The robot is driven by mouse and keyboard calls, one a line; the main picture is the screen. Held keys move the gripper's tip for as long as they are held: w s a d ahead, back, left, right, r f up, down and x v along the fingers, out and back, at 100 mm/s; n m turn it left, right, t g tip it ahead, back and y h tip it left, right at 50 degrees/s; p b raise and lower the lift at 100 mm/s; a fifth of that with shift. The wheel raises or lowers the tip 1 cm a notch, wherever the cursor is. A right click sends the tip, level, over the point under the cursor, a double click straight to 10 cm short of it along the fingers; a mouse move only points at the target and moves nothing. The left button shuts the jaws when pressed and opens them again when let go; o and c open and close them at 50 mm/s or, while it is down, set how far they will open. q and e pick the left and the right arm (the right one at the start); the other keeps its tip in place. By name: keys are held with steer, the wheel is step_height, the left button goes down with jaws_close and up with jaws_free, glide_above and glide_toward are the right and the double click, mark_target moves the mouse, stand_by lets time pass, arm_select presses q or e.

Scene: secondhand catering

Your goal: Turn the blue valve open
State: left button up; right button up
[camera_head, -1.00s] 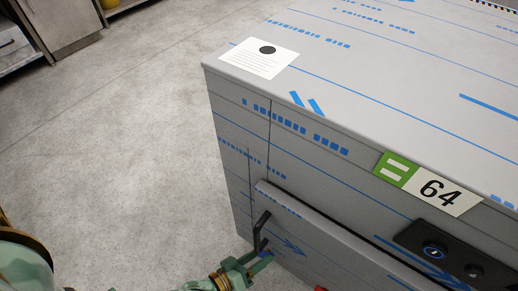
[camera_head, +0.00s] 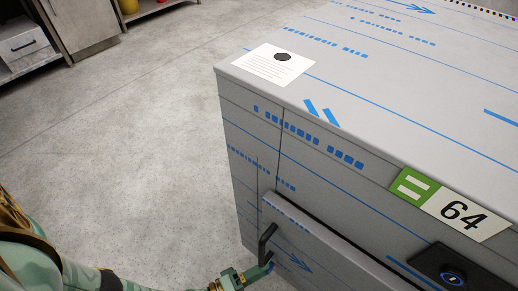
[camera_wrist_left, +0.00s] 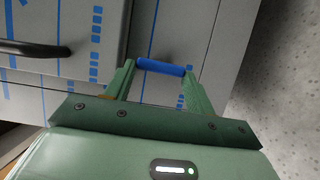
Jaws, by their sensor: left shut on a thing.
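The blue valve (camera_wrist_left: 161,67) shows in the left wrist view as a short blue bar handle on the grey cabinet's face, near its edge. My left gripper (camera_wrist_left: 159,73) is shut on it, with one green finger at each end of the bar. The valve's mount is hidden. My right gripper is in neither view.
The grey cabinet (camera_head: 420,115) with blue-printed film fills the right side. Open concrete floor (camera_head: 120,140) lies left.

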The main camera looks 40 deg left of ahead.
arm_select(q)
steer(key=shift+s+f, duration=0.1)
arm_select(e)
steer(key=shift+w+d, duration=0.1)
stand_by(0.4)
arm_select(q)
steer(key=o, duration=1)
steer(key=shift+v, duration=8.15)
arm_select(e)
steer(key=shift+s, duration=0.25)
